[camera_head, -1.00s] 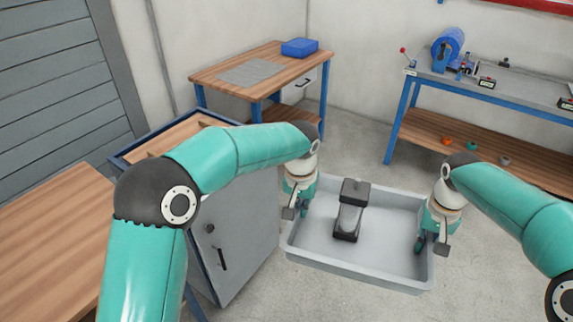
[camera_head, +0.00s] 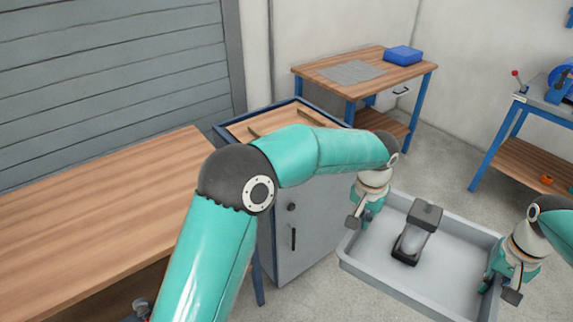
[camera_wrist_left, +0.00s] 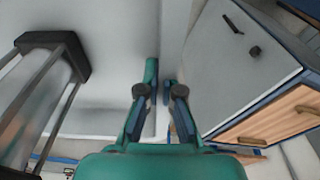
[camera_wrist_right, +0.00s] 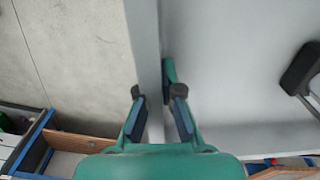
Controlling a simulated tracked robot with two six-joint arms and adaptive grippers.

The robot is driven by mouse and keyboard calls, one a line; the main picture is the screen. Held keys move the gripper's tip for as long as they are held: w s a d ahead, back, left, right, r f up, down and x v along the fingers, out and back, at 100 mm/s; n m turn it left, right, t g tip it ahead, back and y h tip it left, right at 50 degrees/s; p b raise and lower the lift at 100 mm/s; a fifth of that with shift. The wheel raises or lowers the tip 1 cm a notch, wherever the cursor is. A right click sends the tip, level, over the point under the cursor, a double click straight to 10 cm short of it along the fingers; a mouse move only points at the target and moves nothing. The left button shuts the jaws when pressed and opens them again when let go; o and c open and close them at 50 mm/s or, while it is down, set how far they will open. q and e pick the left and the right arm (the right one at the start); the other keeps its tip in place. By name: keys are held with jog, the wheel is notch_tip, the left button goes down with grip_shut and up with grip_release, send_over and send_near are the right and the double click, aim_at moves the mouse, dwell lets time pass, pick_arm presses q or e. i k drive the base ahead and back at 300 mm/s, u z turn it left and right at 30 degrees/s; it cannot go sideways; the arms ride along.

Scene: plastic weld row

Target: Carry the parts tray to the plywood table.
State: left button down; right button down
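The grey parts tray (camera_head: 445,265) hangs in front of me, above the concrete floor. A lantern-like part with black ends (camera_head: 416,234) lies in it, left of the middle. My left gripper (camera_head: 363,212) is shut on the tray's left wall, and my right gripper (camera_head: 500,282) is shut on its right wall. Both wrist views show the tray wall between the fingers: left (camera_wrist_left: 157,95), right (camera_wrist_right: 153,95). A bare wooden-topped table (camera_head: 100,215) stands at the left. Another, with a blue box, stands at the back (camera_head: 325,75). I cannot tell which is the plywood one.
A grey cabinet with a wood-lined top (camera_head: 290,240) stands between the left table and the tray, close to my left gripper. The back table bears a grey mat (camera_head: 351,72) and blue box (camera_head: 403,55). A blue-legged bench (camera_head: 515,135) stands right. Open floor (camera_head: 440,165) lies behind the tray.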

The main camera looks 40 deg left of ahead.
aim_at(35, 244)
jog(key=z, duration=1.65)
jog(key=i, duration=0.15)
jog(key=u, duration=2.55)
jog(key=i, duration=0.2)
jog(key=u, duration=1.95)
jog(key=k, duration=0.65)
jog(key=u, duration=0.05)
jog(key=i, duration=0.45)
jog(key=u, duration=0.4)
